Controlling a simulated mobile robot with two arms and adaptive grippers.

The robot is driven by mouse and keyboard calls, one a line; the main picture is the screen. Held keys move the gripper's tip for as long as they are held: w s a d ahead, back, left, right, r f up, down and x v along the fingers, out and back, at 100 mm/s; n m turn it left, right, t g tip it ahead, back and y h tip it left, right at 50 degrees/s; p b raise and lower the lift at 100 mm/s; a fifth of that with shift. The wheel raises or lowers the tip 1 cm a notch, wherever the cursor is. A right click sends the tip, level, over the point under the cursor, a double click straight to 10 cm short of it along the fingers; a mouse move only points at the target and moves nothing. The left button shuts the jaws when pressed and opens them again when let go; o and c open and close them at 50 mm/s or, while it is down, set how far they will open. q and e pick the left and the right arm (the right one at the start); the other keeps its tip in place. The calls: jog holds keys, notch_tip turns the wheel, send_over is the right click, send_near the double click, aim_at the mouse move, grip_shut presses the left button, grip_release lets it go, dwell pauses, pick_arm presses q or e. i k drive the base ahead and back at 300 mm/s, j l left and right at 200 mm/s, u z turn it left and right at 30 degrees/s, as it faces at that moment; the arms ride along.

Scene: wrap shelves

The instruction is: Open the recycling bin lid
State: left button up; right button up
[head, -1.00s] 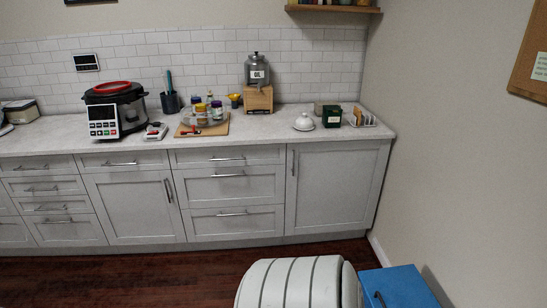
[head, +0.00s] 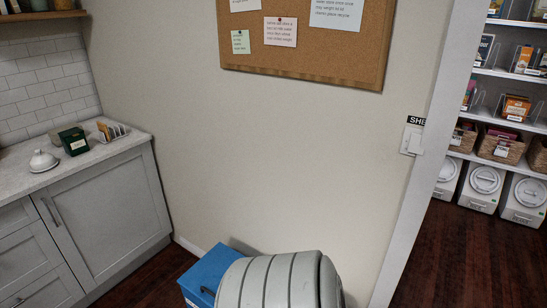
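The blue bin (head: 204,268) stands on the floor against the wall at the bottom of the head view, near the end of the grey cabinets. Its flat blue top shows, with a dark handle (head: 207,291) at its front edge. The top looks shut. Neither of my grippers is in view.
The grey cabinets with a white counter (head: 105,150) stand at the left. A doorway at the right leads to shelves with baskets (head: 501,147) and several white lidded bins (head: 486,182). Dark wooden floor (head: 445,255) is clear in the doorway.

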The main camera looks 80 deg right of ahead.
aim_at(203, 279)
jog(key=z, duration=2.3)
jog(key=i+j+z, duration=0.1)
jog(key=z, duration=0.3)
jog(key=i+j+z, duration=0.1)
jog(key=j+z, duration=0.65)
jog(key=k+j+z, duration=0.1)
jog(key=j+z, duration=0.3)
jog(key=j, duration=2.4)
